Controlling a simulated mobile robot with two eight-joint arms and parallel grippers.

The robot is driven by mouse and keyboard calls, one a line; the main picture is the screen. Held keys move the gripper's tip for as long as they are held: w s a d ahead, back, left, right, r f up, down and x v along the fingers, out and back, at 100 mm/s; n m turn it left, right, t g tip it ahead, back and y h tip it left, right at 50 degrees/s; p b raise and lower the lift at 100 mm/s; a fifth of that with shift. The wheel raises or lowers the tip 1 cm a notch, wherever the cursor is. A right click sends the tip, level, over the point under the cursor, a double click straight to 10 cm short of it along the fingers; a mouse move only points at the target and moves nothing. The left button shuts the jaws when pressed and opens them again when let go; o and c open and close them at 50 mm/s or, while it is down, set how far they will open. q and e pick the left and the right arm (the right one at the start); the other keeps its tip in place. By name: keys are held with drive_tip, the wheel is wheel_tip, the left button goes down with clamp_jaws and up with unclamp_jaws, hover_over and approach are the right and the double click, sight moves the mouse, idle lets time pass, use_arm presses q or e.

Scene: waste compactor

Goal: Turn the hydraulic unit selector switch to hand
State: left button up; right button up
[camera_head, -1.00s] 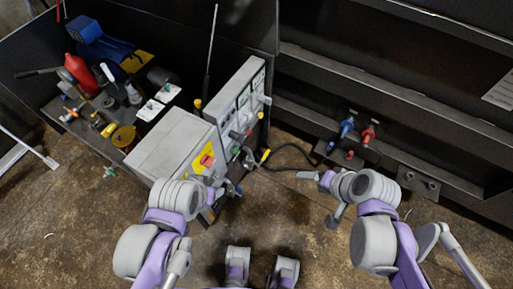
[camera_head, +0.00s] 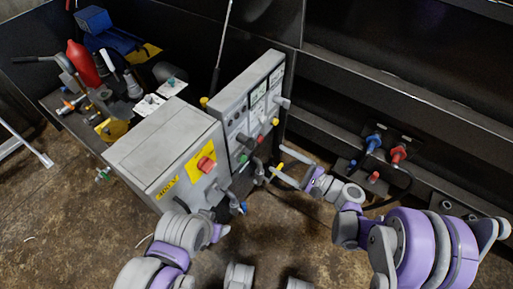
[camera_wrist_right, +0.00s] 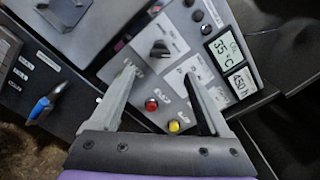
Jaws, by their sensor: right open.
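The hydraulic unit's control panel (camera_head: 250,108) is a light grey upright face beside the grey box. In the right wrist view, the panel (camera_wrist_right: 145,72) carries a black selector knob (camera_wrist_right: 160,48), with a red button (camera_wrist_right: 151,104) and a yellow button (camera_wrist_right: 174,126) nearer my wrist. My right gripper (camera_head: 276,162) is open in front of the panel; its fingers also show in the right wrist view (camera_wrist_right: 159,73). The knob appears just beyond and between the fingertips, with no visible contact. I cannot read its setting. My left arm is low in the head view; its fingertips are not clear.
The grey box (camera_head: 152,142) has a red switch (camera_head: 206,164) on a yellow plate. Blue and red hose couplings (camera_head: 397,154) sit on the dark frame to the right. A cluttered bench with a red bottle (camera_head: 82,64) stands at the left. A display reads 35 °C (camera_wrist_right: 225,50).

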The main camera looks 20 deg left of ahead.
sight(254, 145)
drive_tip(key=b+x, duration=0.1)
drive_tip(key=x, duration=0.9)
clamp_jaws()
